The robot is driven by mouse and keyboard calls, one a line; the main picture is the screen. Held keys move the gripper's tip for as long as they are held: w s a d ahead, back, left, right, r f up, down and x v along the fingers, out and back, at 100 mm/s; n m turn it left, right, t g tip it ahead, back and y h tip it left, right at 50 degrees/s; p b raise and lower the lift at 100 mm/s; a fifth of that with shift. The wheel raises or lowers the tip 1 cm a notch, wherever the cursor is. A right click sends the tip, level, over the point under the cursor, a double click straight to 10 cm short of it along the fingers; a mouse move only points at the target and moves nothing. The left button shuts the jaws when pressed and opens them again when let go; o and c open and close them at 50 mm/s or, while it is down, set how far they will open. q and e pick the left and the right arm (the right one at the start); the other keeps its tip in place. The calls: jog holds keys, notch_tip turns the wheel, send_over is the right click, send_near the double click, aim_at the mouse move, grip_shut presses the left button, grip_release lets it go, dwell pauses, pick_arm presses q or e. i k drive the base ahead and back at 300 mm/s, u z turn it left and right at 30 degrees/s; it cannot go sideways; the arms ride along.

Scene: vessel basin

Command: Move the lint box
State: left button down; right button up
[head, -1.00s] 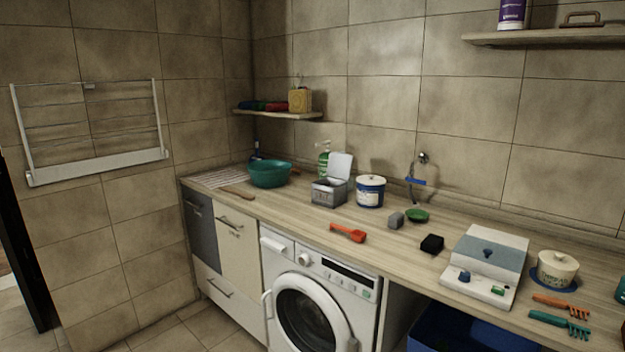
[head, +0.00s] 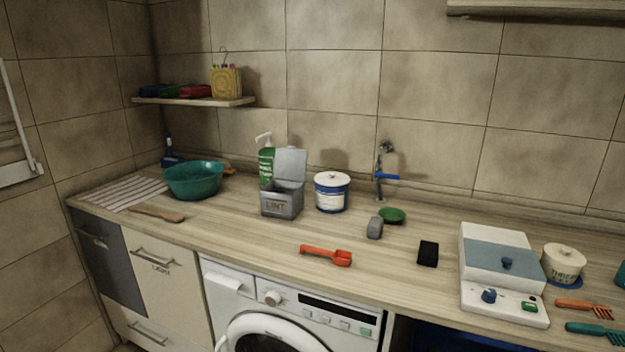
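The lint box (head: 282,204) is a small grey box with "LINT" on its front. It stands upright on the wooden counter (head: 240,233), with its grey lid (head: 291,165) raised at the back. A green pump bottle (head: 266,166) stands just behind it and is partly hidden by it. A white and blue lidded tub (head: 332,192) stands close to its right. The inside of the box is hidden from this angle. Neither of my grippers shows in the head view.
A teal basin (head: 194,180) and striped mat (head: 122,192) lie left. A wooden paddle (head: 157,214), red scoop (head: 326,256), grey block (head: 374,228), black block (head: 428,253) and white-blue device (head: 502,270) share the counter. A washing machine (head: 290,308) stands below. Counter before the box is clear.

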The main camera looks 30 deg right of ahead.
aim_at(287, 206)
jog(key=z, duration=0.7)
jog(key=i, duration=0.7)
jog(key=z, duration=0.9)
